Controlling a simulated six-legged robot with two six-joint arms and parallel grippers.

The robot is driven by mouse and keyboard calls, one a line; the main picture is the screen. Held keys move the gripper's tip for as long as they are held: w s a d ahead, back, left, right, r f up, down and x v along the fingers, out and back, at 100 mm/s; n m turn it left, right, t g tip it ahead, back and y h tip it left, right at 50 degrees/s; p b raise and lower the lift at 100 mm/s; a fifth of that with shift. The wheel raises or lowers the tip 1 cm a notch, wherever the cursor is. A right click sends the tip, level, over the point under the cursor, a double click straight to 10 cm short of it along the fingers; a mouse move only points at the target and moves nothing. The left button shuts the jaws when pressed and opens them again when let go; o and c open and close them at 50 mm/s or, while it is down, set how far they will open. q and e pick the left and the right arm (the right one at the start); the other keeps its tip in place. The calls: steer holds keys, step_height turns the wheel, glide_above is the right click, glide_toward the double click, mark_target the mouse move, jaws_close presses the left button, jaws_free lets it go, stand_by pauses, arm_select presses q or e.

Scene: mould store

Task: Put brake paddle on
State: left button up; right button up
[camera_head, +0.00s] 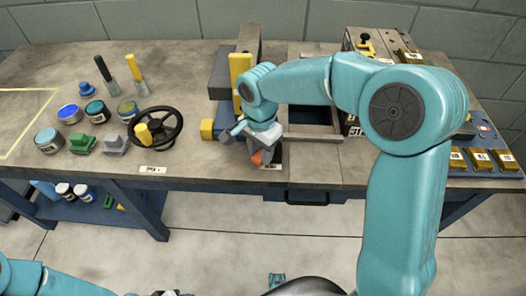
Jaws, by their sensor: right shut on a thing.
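My right gripper (259,147) is low over the front edge of the bench, right of centre of the dark steering wheel. It is shut on a small orange-red piece (257,158), mostly hidden between the fingers; I cannot tell for sure that it is the brake paddle. Just behind stands a grey and blue fixture with an upright yellow plate (240,70) and a yellow block (207,128) on its left side. My right wrist hides part of this fixture.
The steering wheel (169,139) with a yellow knob lies left. A blue tray (486,170) with brass blocks is at right. The back left bench is clear.

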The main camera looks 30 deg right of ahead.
mark_target(260, 154)
steer(key=shift+w+r+m, duration=0.1)
steer(key=shift+w+m, duration=0.1)
steer(key=shift+m, duration=0.2)
steer(key=o, duration=1)
steer(key=shift+o, duration=0.2)
step_height(260, 154, up, 16)
steer(key=p, duration=0.3)
steer(key=shift+r+p, duration=0.15)
steer(key=shift+p, duration=0.15)
steer(key=shift+s, duration=0.15)
